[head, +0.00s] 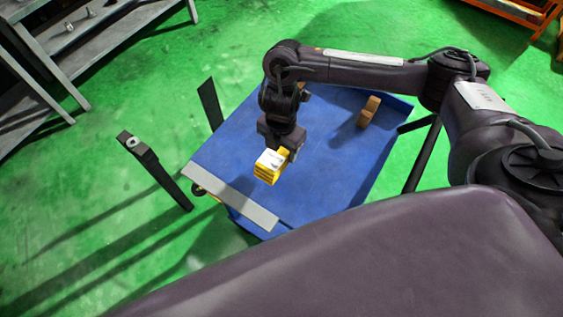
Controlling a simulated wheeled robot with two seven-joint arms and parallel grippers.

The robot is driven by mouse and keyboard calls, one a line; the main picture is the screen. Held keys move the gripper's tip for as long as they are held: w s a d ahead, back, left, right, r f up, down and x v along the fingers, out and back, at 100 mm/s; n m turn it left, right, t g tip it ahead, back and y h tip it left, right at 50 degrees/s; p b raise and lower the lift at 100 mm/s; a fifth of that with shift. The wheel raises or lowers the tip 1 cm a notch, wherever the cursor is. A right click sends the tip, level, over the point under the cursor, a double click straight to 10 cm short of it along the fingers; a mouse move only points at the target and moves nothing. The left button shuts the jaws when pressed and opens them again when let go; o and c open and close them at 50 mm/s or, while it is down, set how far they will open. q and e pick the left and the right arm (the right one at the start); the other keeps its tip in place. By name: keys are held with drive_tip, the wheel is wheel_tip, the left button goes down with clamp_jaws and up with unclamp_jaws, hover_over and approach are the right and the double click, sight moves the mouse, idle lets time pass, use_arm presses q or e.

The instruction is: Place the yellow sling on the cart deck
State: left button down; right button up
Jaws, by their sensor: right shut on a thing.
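The yellow sling (266,175) is a small folded yellow bundle with a white patch on top. My right gripper (280,157) is shut on it, with the arm reaching in from the right. The sling is over the front-left half of the blue cart deck (330,175); I cannot tell whether it touches the deck. The gripper's wrist hides part of the deck behind it. My left gripper is not in view.
A brown wooden piece (368,111) stands on the deck's far right part. A grey strip (232,196) runs along the deck's near left edge. A dark post (155,168) stands left of the cart. Grey shelving (75,35) is at the upper left. The deck's middle is clear.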

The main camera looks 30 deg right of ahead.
sight(281, 156)
wheel_tip(281, 156, down, 4)
drive_tip(key=shift+r+b, duration=0.15)
drive_tip(key=shift+b, duration=0.35)
drive_tip(key=shift+f+b, duration=0.8)
drive_tip(key=shift+f, duration=0.95)
drive_tip(key=shift+f, duration=0.15)
drive_tip(key=o, duration=1.2)
wheel_tip(281, 156, up, 11)
drive_tip(key=p, duration=0.4)
drive_tip(key=shift+r, duration=0.65)
